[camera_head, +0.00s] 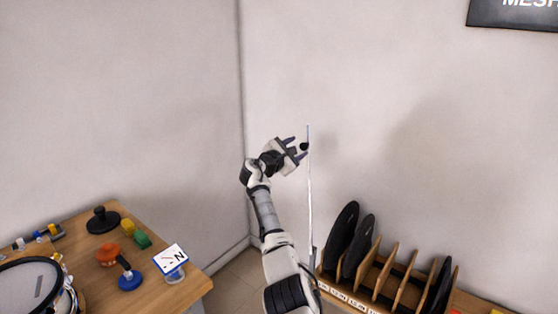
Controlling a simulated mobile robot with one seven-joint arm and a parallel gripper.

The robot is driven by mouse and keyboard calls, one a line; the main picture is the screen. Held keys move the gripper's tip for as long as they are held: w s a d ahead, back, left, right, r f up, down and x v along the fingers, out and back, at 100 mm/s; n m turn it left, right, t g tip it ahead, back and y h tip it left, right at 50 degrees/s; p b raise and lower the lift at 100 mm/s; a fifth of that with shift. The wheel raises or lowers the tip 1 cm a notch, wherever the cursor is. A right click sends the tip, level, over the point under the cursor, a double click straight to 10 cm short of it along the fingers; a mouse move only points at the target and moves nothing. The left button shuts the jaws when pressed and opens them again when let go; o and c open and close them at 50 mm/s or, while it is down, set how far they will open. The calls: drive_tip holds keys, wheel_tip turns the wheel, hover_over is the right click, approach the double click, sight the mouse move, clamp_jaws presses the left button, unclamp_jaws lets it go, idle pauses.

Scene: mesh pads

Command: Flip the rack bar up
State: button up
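The rack bar (310,200) is a thin pale rod standing close to upright beside the rack (345,294). A small black knob (304,147) shows near its upper end. My gripper (299,147) is raised at the left of the bar's top, with its two fingers spread apart. The knob appears at or between the fingertips; I cannot tell whether they touch it. The bar's lower end is partly hidden near my arm.
The wooden rack holds several black discs (342,236) in slots. A wooden table (196,285) at the lower left carries a round mesh pad (28,284), a black knobbed weight (103,219), a blue-based handle (130,280) and a white card (171,259).

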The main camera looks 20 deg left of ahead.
drive_tip(key=b+v, duration=0.2)
drive_tip(key=v, duration=0.7)
drive_tip(key=shift+s+d, duration=0.25)
drive_tip(key=shift+d, duration=0.05)
